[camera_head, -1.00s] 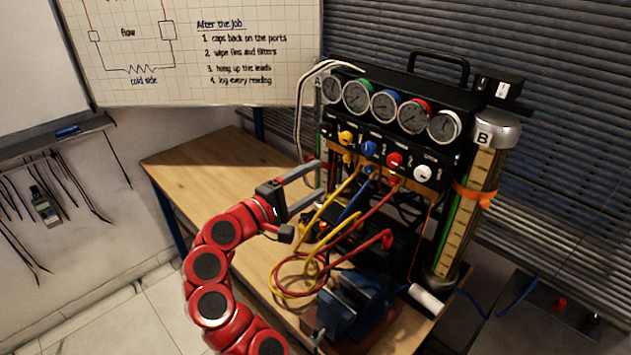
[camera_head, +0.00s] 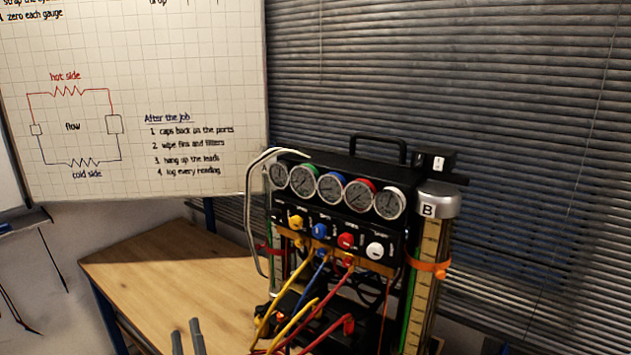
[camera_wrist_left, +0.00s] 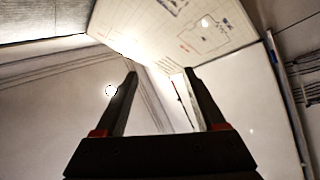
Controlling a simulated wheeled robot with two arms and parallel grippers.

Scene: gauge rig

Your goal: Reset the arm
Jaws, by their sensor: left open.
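My left gripper (camera_head: 187,338) shows only by its grey finger ends at the bottom edge of the head view, in front of the wooden table and left of the hoses. In the left wrist view its two dark fingers (camera_wrist_left: 160,88) stand apart with nothing between them. That view faces the wall and the whiteboard. The rest of my left arm is outside the head view. My right gripper is in neither view.
The gauge rig (camera_head: 337,215) stands on the wooden table (camera_head: 165,272), with yellow, blue and red hoses (camera_head: 305,315) hanging in front. Cylinder B (camera_head: 427,265) is at its right. The table's left part is bare. A whiteboard (camera_head: 135,100) hangs behind.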

